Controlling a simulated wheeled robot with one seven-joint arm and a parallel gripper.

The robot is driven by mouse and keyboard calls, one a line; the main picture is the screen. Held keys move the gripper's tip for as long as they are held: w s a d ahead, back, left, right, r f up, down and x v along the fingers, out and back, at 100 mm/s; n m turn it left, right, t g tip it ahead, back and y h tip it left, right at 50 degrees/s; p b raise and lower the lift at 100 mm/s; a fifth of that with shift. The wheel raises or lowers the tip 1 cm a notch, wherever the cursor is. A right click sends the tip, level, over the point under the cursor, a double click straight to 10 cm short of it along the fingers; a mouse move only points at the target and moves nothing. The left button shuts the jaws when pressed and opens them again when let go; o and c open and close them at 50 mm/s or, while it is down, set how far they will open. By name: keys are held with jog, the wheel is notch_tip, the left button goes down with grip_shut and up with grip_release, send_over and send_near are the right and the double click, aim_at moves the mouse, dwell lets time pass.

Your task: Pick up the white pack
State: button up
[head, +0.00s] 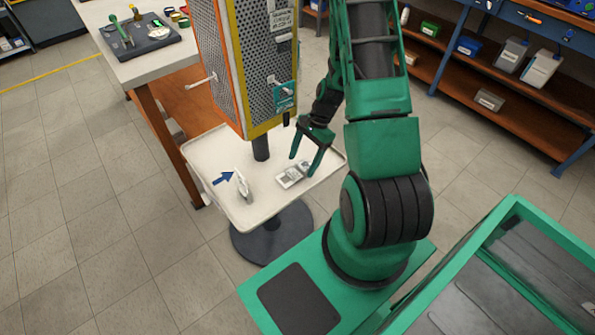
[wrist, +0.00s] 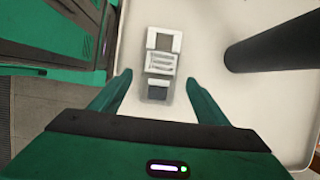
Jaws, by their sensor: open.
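The white pack (head: 292,175) lies flat on a light tray table (head: 215,154), toward its right side in the head view. It is a small white block with grey and dark parts. In the wrist view the pack (wrist: 162,62) lies ahead of and between my open fingers, with nothing between the jaws. My gripper (head: 306,158) is open above the tray, just over the pack; its fingers also show in the wrist view (wrist: 158,92). I cannot tell the exact height of the fingertips above the pack.
A dark post (head: 261,148) rises from the tray beside the pack, under a perforated tool panel (head: 265,60). A workbench (head: 140,66) is at upper left, shelves (head: 480,90) at upper right.

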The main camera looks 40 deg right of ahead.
jog(key=shift+x, duration=1.2)
jog(key=shift+c, duration=0.6)
jog(key=c, duration=1)
jog(key=shift+r, duration=0.1)
jog(key=shift+d+r, duration=0.15)
jog(key=shift+r, duration=0.4)
jog(key=d, duration=0.7)
jog(key=shift+w+d, duration=0.15)
jog(key=shift+d, duration=0.2)
notch_tip(320, 180, up, 14)
jog(key=shift+f, duration=0.15)
